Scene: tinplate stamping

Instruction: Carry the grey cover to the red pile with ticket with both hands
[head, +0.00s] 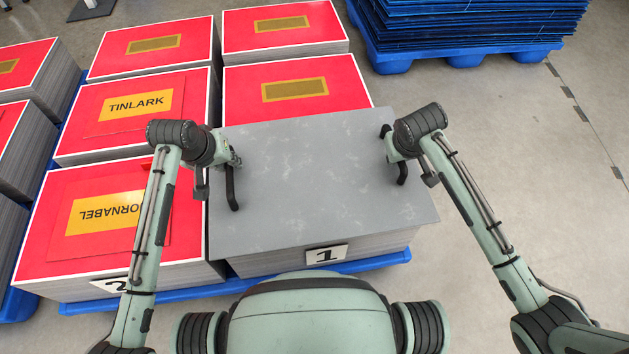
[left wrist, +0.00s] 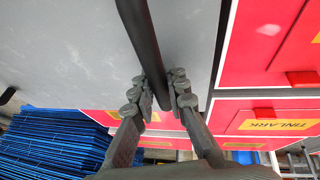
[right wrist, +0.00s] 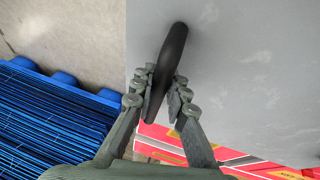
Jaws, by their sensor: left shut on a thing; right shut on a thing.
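The grey cover (head: 310,180) is a flat, mottled sheet with a black handle near each side. It lies over the front pile marked 1 (head: 300,263), slightly turned; I cannot tell if it touches it. My left gripper (head: 229,166) is shut on the left handle (head: 232,192), which shows between its fingers in the left wrist view (left wrist: 145,40). My right gripper (head: 393,148) is shut on the right handle (head: 402,174), also in the right wrist view (right wrist: 172,50). Red piles with lettered yellow tickets are the TINLARK pile (head: 95,131) and the pile ending ORNABEL (head: 50,250), its ticket upside down.
Other red piles (head: 345,95) with yellow patches stand behind the cover and at far left (head: 20,62). Piles rest on blue pallets (head: 385,262). A stack of blue sheets (head: 470,25) stands at back right. The floor (head: 540,160) at right is clear.

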